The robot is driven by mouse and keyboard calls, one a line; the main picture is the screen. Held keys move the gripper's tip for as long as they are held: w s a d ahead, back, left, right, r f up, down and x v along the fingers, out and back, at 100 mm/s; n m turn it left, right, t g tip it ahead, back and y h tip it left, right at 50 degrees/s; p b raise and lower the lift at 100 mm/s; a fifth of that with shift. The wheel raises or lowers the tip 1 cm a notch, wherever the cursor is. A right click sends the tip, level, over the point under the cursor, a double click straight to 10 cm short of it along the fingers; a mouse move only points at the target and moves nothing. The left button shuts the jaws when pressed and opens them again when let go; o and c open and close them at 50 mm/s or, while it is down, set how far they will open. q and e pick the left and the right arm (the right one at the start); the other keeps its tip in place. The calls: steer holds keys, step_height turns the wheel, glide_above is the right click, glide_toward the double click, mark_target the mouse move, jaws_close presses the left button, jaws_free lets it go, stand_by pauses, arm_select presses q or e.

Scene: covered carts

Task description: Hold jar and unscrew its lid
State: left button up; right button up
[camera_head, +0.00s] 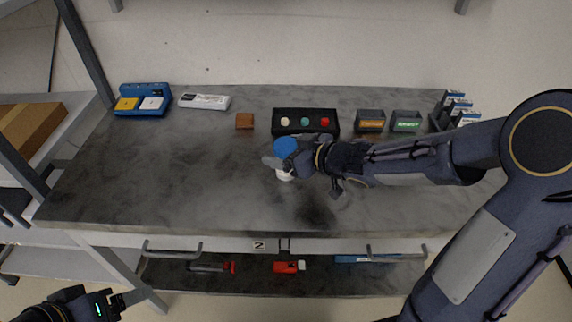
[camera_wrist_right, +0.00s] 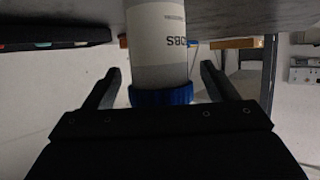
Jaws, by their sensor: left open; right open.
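The jar (camera_head: 284,174) stands on the grey table, white with a blue lid (camera_head: 286,147). In the right wrist view the white jar body (camera_wrist_right: 160,45) with dark lettering and its blue lid (camera_wrist_right: 161,96) appear upside down. My right gripper (camera_head: 276,161) is at the jar, and its open fingers (camera_wrist_right: 160,82) stand on either side of the lid, with visible gaps. In the head view the gripper and wrist partly hide the jar. My left gripper (camera_head: 117,299) is low at the left, in front of the table and away from the jar, open and empty.
A black tray (camera_head: 275,130) with coloured round and square pieces lies behind the jar. A brown block (camera_head: 244,121), a white device (camera_head: 204,101), a blue box (camera_head: 142,88) and small bins (camera_head: 370,115) line the back. The table's left half is clear. A lower shelf (camera_head: 220,284) holds tools.

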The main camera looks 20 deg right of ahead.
steer(key=shift+w, duration=0.1)
steer(key=c, duration=1.1)
steer(key=shift+r, duration=0.1)
